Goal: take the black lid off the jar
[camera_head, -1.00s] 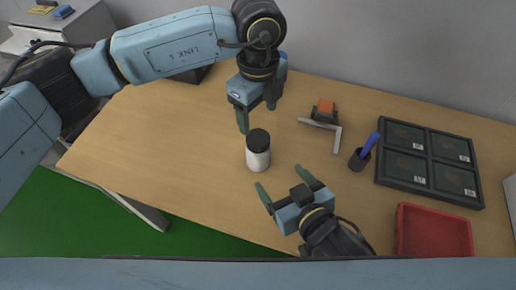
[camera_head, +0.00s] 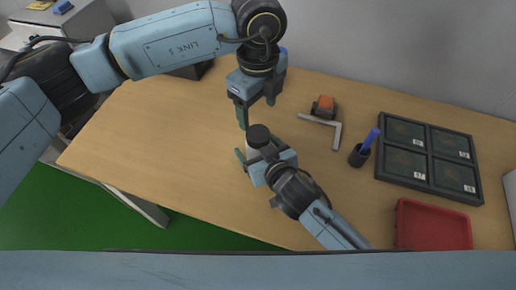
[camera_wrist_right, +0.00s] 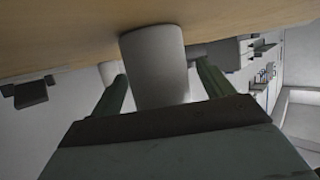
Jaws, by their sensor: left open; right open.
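The jar is white with a black lid (camera_head: 258,136) on top, upright on the wooden table. My right gripper (camera_head: 258,150) is open at the jar, coming from the front right, and hides most of the white body in the head view. In the right wrist view the white jar body (camera_wrist_right: 154,62) stands between the two green fingers, with the right gripper (camera_wrist_right: 160,88) not closed on it. My left gripper (camera_head: 256,110) is open and empty, fingers pointing down, above and just behind the lid in the picture.
A grey L-shaped bar (camera_head: 326,125), an orange-and-black object (camera_head: 323,106) and a dark cup (camera_head: 359,155) with a blue pen stand to the right. Beyond are a dark compartment tray (camera_head: 429,158) and a red bin (camera_head: 433,226). The table (camera_head: 165,135) left of the jar is clear.

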